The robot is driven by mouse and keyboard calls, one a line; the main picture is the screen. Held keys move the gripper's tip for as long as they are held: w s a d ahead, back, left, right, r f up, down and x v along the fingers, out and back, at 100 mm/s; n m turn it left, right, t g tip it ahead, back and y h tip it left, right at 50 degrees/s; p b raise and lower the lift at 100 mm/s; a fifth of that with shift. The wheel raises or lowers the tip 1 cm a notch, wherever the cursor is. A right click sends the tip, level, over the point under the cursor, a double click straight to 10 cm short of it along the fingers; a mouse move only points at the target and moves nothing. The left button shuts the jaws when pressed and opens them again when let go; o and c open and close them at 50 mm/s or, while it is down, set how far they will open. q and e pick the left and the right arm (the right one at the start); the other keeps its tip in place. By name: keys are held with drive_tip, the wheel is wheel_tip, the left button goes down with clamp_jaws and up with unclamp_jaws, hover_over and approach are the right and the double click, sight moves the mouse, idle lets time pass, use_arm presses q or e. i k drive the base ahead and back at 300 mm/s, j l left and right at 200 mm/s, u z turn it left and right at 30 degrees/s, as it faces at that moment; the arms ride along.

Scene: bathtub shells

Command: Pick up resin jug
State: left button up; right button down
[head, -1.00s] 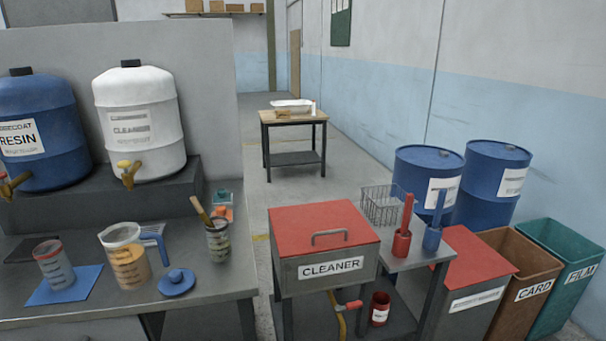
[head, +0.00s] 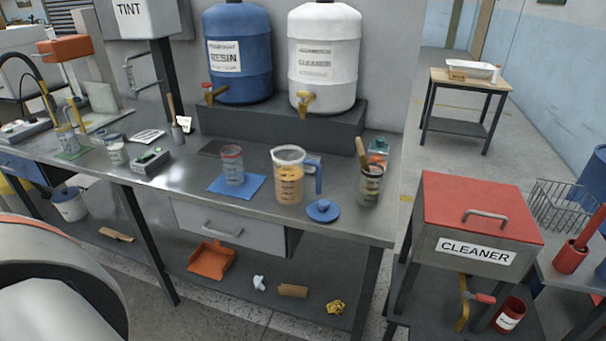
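A clear jug (head: 289,184) with amber content, a pale rim and a blue handle on its right stands upright on the grey metal bench (head: 340,222); I take it as the resin jug. A smaller clear cup with a reddish rim (head: 232,166) stands left of it on a blue mat (head: 220,188). A round blue lid (head: 323,210) with a knob lies at the jug's right front. Neither of my grippers shows in the head view, and nothing is seen touching the jug.
A blue resin drum (head: 239,88) and a white cleaner drum (head: 324,75) with taps stand behind the jug. A pot with a brush (head: 371,186) stands to its right. A red-lidded cleaner box (head: 478,208) is right of the bench. Several items lie on the lower shelf.

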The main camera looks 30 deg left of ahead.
sight(297, 177)
drive_tip(key=u, duration=1.45)
